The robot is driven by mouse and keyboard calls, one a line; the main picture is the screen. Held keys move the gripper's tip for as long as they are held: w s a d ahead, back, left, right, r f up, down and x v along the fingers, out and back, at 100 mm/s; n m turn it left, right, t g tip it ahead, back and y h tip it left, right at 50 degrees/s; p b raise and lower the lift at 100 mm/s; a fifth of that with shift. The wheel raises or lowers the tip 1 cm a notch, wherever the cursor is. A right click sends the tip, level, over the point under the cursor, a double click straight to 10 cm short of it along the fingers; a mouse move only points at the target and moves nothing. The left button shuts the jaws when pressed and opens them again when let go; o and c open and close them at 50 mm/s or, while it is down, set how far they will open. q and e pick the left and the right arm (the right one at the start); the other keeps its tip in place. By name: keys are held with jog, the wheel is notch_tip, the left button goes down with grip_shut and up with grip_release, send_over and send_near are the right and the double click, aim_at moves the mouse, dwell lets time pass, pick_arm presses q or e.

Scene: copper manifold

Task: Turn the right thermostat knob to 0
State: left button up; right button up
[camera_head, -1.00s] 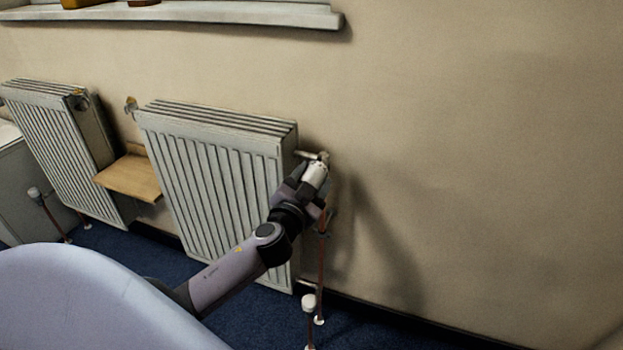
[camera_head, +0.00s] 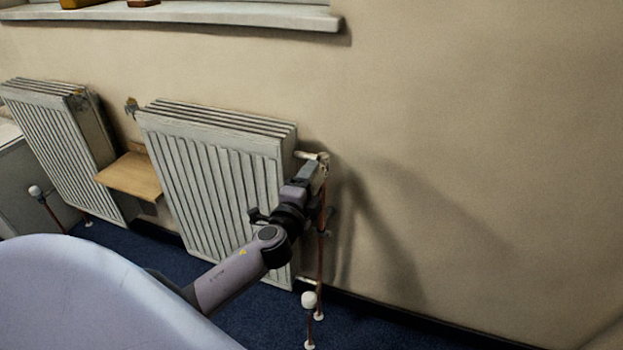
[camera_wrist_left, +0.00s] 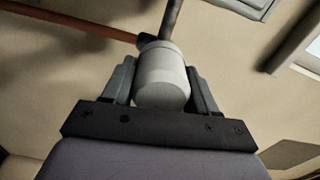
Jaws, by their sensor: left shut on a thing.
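The right thermostat knob (camera_wrist_left: 162,76) is a white, rounded cylinder on a valve with a copper pipe, at the upper right corner of the larger radiator. My left gripper (camera_wrist_left: 161,90) is shut on it, with one dark finger on each side in the left wrist view. In the head view my left gripper (camera_head: 305,178) covers most of the knob. No number on the knob can be read. My right gripper is not in view.
A second radiator (camera_head: 65,150) and a wooden shelf (camera_head: 132,176) are further left. A white-capped pipe stub (camera_head: 309,302) rises from the blue floor. The wall to the right is bare.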

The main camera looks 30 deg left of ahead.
pick_arm(q)
jog(key=shift+m+p, duration=0.3)
jog(key=shift+m, duration=1.2)
jog(key=shift+f, duration=0.1)
jog(key=o, duration=1)
jog(key=v, duration=0.7)
jog(key=shift+s, duration=0.1)
